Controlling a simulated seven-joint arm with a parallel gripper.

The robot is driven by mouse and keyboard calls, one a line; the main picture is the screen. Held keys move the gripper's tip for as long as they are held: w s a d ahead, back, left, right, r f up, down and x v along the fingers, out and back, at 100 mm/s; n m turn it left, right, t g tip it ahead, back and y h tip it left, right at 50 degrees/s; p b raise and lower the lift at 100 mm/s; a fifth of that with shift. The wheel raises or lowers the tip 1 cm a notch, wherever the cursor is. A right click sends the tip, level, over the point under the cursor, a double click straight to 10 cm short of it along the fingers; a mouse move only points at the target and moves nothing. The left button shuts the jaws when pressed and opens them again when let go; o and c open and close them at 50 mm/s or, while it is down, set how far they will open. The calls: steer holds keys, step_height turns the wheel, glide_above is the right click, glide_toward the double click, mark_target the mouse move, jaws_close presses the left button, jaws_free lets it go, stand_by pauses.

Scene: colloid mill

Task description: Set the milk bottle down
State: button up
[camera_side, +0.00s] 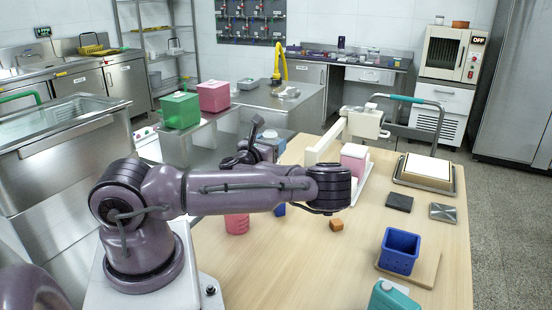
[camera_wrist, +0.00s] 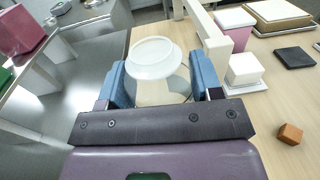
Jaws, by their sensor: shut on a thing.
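In the wrist view the milk bottle (camera_wrist: 153,52) is a pale, whitish bottle with a wide round top. It sits between the two blue fingers of my gripper (camera_wrist: 155,84), which are shut on it from both sides. In the side view my gripper (camera_side: 268,147) is behind my arm, near the far left edge of the wooden table (camera_side: 310,255). Only a little of the bottle shows there, and its base is hidden in both views. I cannot tell whether its base touches a surface.
A white-framed device with a pink block (camera_side: 354,158) stands right of the bottle. An orange-brown cube (camera_side: 336,225), a blue basket (camera_side: 399,250) and a pink cup (camera_side: 237,223) are on the table. A steel bench (camera_wrist: 75,75) lies left. Bare wood lies around the cube.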

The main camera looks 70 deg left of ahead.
steer(key=shift+s+d+r, duration=0.1)
steer(key=shift+d, duration=0.1)
steer(key=d+f, duration=0.3)
steer(key=d, duration=0.6)
steer(key=d+f, duration=0.2)
steer(key=d, duration=0.7)
steer(key=s+d+n+g+y, duration=0.2)
steer(key=s+g+y, duration=0.1)
steer(key=s, duration=0.2)
steer(key=shift+n+g, duration=0.3)
steer(key=shift+n, duration=0.2)
steer(key=shift+s+a+f, duration=0.1)
steer(key=shift+s+f, duration=0.1)
steer(key=shift+f, duration=1.1)
steer(key=shift+s+a+f, duration=0.1)
steer(key=shift+s+f, duration=0.1)
steer(key=shift+f, duration=1.05)
steer(key=shift+s+a+f, duration=0.1)
steer(key=shift+s+f, duration=0.1)
steer(key=shift+f, duration=1.1)
